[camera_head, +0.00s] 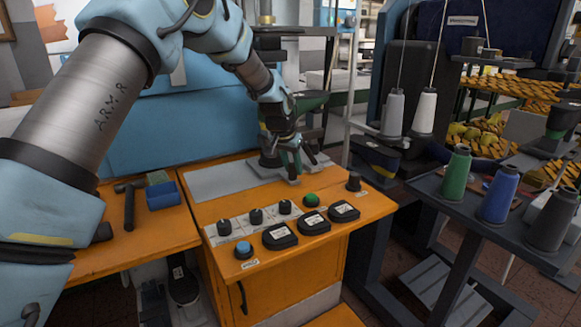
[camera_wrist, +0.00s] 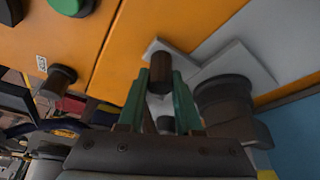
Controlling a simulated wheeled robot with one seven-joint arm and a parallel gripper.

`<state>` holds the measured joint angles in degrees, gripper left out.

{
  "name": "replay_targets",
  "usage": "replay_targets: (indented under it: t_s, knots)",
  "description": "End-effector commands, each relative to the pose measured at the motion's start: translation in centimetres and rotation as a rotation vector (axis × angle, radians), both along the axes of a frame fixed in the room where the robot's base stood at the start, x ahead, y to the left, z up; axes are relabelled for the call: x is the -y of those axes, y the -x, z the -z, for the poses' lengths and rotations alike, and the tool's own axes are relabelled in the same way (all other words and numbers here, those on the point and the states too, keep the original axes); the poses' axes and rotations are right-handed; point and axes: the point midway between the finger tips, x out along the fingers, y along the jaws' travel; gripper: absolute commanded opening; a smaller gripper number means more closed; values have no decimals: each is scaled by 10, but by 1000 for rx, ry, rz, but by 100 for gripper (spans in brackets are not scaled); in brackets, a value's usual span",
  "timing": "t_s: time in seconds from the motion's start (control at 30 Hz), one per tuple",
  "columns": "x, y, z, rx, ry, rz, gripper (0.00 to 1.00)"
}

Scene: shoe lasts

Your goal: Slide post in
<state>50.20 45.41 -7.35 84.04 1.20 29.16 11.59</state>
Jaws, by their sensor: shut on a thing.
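My gripper (camera_head: 290,160) is low over the back of the orange workbench, beside the grey plate (camera_head: 225,180). In the wrist view, the green fingers of my gripper (camera_wrist: 161,90) are closed on a short dark brown cylinder, which looks like the post (camera_wrist: 161,68). The post's near end shows between the fingertips, in front of a light grey plate (camera_wrist: 238,52). A wider dark round piece (camera_wrist: 225,95) stands just right of the fingers. The hole or socket for the post cannot be made out. In the head view, the post is hidden by my gripper.
Several dark knobs, a green button (camera_head: 311,200), a blue button (camera_head: 243,249) and black labelled pads (camera_head: 314,222) cover the bench front. A dark knob (camera_head: 353,181) stands at its right. Thread cones (camera_head: 455,172) stand right.

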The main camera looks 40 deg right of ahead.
Motion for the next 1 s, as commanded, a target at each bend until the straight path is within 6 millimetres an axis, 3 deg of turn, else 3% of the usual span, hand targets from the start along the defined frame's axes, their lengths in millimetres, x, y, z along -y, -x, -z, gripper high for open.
replay_targets:
  t_s: [0.13,0.17,0.4,0.77,1.0]
  knots:
    - [6,2,-3,5,14,5,0]
    - [6,2,-3,5,15,5,36]
    - [4,1,-2,4,10,4,63]
    - [1,1,-7,3,8,2,64]
    - [-13,8,-45,5,12,2,64]
